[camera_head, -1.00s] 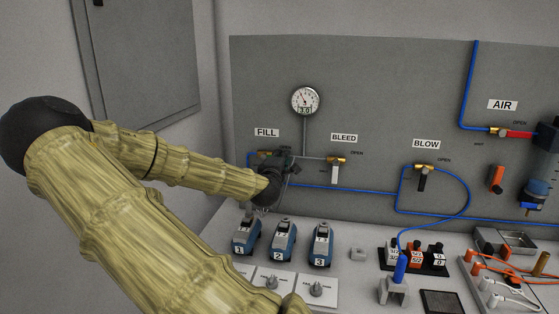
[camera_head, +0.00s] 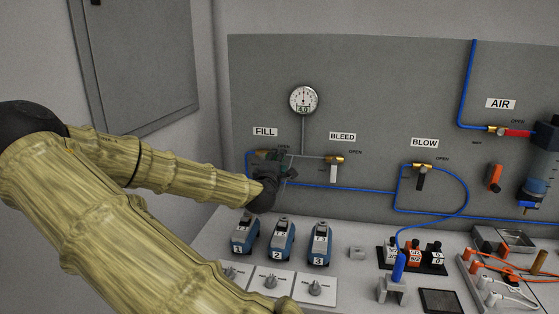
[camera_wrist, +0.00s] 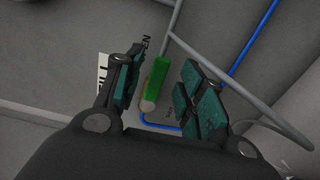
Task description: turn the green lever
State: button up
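The green lever (camera_wrist: 157,78) shows in the wrist view, between the two fingers of my gripper (camera_wrist: 160,86). The lever stands nearly upright in that picture, with a pale round end (camera_wrist: 147,106) at its bottom. The fingers are apart, with a visible gap on each side of the lever; I see no clear contact. In the head view my gripper (camera_head: 272,162) is at the valve under the FILL label (camera_head: 265,132) and hides most of that valve and its lever.
A pressure gauge (camera_head: 303,99) above reads about 4.0. To the right are the BLEED valve's white lever (camera_head: 334,174) and the BLOW valve's black lever (camera_head: 420,181). Blue tubing (camera_head: 350,189) runs along the panel. Several blue numbered devices (camera_head: 281,240) stand on the bench below.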

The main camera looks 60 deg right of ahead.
jog(key=v, duration=0.8)
jog(key=shift+a, duration=0.25)
